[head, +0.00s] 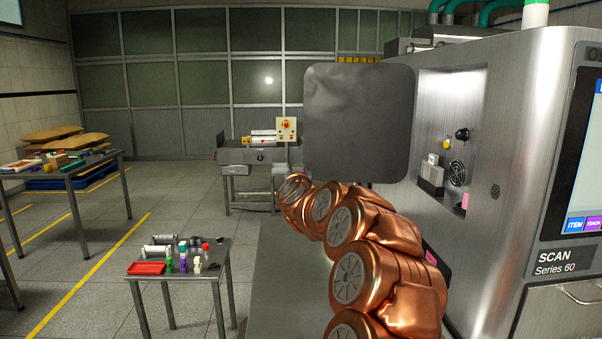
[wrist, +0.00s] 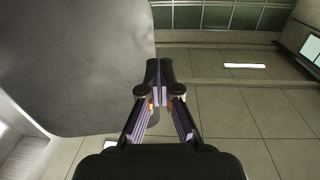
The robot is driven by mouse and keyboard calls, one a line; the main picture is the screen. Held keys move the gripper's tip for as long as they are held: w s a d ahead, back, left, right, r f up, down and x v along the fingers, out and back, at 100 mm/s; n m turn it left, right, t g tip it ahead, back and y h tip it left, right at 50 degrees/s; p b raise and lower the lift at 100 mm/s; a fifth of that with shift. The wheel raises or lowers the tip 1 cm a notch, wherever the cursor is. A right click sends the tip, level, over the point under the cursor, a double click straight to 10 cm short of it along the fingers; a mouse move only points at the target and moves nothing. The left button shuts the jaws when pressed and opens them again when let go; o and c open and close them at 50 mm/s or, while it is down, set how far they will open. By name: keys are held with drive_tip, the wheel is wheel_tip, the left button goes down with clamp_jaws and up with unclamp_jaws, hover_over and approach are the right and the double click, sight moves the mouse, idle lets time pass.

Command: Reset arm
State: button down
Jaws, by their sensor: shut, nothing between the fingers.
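My gripper (wrist: 159,84) shows in the wrist view with its two fingers together and nothing between them. A large grey panel, the open door of the scanner (wrist: 70,60), fills the upper left of that view, close behind the fingers. In the head view my copper-coloured arm rises from the lower right and bends up and left in front of the scanner. The gripper itself is hidden in the head view. The door (head: 358,122) stands open there, above and behind the arm's far end. I cannot tell whether the arm touches it.
The scanner (head: 535,130) stands at right, its lit chamber (head: 452,140) holding small items. A small table (head: 215,270) at lower left bears a red tray (head: 146,268) and several small objects. A longer table (head: 70,168) stands far left. The floor between is clear.

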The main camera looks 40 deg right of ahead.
drive_tip(key=shift+s+a, duration=0.4)
drive_tip(key=shift+a, duration=0.05)
